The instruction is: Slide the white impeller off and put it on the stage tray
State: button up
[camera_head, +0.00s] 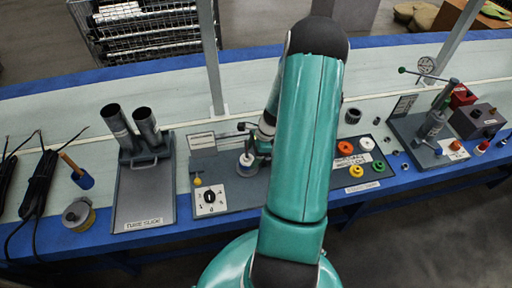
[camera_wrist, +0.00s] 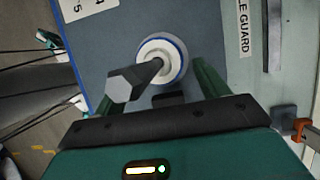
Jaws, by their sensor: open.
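The white impeller (camera_head: 246,167) sits on an upright shaft on the grey pump plate, left of my arm. In the head view my gripper is mostly hidden by my arm.
A tube slide (camera_head: 146,200) with two dark tubes stands left of the plate. A yellow knob (camera_head: 197,181) and a dial plate (camera_head: 210,200) are beside the impeller. A vice-like fixture (camera_head: 433,128) stands at right. Black cables lie at far left.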

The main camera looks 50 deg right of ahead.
aim_at(252, 158)
jog(key=shift+f, duration=0.15)
jog(key=c, duration=1.3)
jog(key=shift+w+r, duration=0.1)
jog(key=shift+r, duration=0.65)
jog(key=shift+r, duration=7.15)
